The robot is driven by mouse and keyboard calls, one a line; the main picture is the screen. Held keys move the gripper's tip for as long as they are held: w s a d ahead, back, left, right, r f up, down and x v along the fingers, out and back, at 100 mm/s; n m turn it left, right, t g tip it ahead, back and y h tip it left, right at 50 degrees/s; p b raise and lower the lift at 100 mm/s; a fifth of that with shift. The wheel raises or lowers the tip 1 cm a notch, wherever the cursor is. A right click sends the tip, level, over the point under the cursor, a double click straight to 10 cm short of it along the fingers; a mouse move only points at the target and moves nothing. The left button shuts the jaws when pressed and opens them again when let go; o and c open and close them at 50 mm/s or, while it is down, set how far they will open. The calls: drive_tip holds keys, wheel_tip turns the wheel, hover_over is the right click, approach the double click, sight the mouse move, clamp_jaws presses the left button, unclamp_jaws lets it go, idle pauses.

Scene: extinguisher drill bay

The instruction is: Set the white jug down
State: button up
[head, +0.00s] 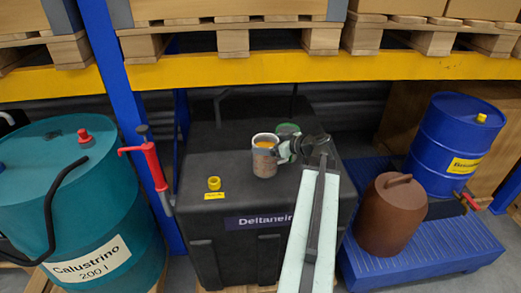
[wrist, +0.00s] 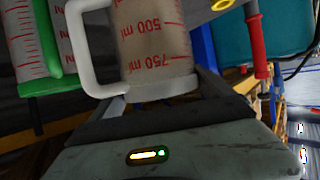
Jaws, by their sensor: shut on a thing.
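The white jug (head: 264,160) has red measuring marks, a white handle and something orange-yellow inside. It is upright at the black tank's top in the head view; I cannot tell whether its base touches. My gripper (head: 284,150) reaches it from the right and is shut on it. In the wrist view the jug (wrist: 155,45) fills the upper middle, with its handle to the left. The part between the fingertips is partly hidden by my gripper's body.
A green-handled measuring jug (head: 289,130) stands close behind. The black tank (head: 220,160) has a yellow cap (head: 214,183) on its front left. A red-handled pump (head: 150,165) rises left of it. A yellow shelf beam (head: 300,68) crosses above. A brown can (head: 390,220) stands at right.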

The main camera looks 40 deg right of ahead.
wheel_tip(320, 180, down, 4)
drive_tip(key=b, duration=0.4)
drive_tip(key=shift+d+r, duration=0.1)
drive_tip(key=o, duration=1.8)
drive_tip(key=shift+r, duration=0.15)
